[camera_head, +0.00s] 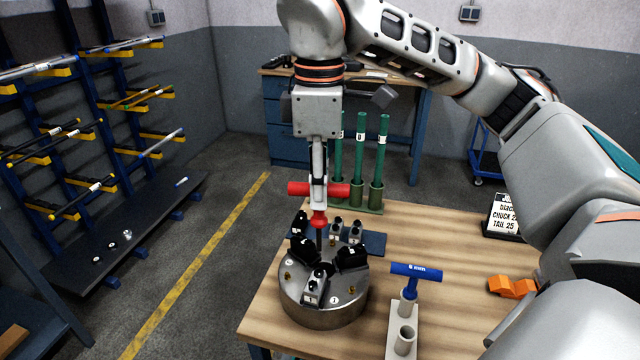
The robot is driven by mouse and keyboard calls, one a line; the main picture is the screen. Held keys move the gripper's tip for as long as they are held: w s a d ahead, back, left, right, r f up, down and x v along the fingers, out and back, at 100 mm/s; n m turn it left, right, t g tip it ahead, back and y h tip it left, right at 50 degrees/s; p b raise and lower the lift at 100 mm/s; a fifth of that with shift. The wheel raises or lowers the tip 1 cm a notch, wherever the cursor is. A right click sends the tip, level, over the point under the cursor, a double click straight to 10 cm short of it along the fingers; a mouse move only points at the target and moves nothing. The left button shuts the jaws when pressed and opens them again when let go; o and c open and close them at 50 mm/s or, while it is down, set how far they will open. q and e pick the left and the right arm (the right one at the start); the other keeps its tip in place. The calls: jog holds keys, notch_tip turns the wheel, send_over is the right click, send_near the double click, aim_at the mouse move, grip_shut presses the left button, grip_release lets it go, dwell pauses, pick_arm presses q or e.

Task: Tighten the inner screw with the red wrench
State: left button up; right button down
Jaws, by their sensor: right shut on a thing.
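My right gripper (318,180) is shut on the red wrench (298,188), a T-handled tool held upright with its bar level. The wrench's dark shaft points down over the far part of the round metal chuck (322,314), which lies on the wooden bench. Black jaws (352,256) and a grey jaw (315,288) sit on the chuck face. The wrench tip is lost among the black jaws; I cannot tell if it sits in a screw. Small brass-coloured screws (352,290) show on the chuck face; I cannot single out the inner one. My left gripper is not in view.
A blue-handled wrench (416,271) stands in a pale holder (404,343) right of the chuck. An orange piece (512,287) and a sign (503,216) are at right.

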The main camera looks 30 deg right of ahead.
aim_at(319, 219)
jog(key=shift+f+b, duration=1.65)
jog(key=shift+f, duration=0.65)
jog(key=n+p, duration=0.1)
jog(key=r+n+p, duration=0.1)
jog(key=n+p, duration=0.1)
jog(key=shift+n+p, duration=0.3)
jog(key=shift+f+n+p, duration=0.1)
jog(key=shift+n+p, duration=0.25)
jog(key=shift+n, duration=0.05)
jog(key=shift+n+p, duration=0.3)
jog(key=n, duration=0.2)
jog(key=shift+w+f+n, duration=0.1)
jog(key=shift+f+n, duration=0.1)
jog(key=shift+n, duration=2)
jog(key=shift+f, duration=0.35)
jog(key=shift+f+b, duration=0.15)
jog(key=shift+b, duration=0.2)
jog(key=shift+f, duration=0.1)
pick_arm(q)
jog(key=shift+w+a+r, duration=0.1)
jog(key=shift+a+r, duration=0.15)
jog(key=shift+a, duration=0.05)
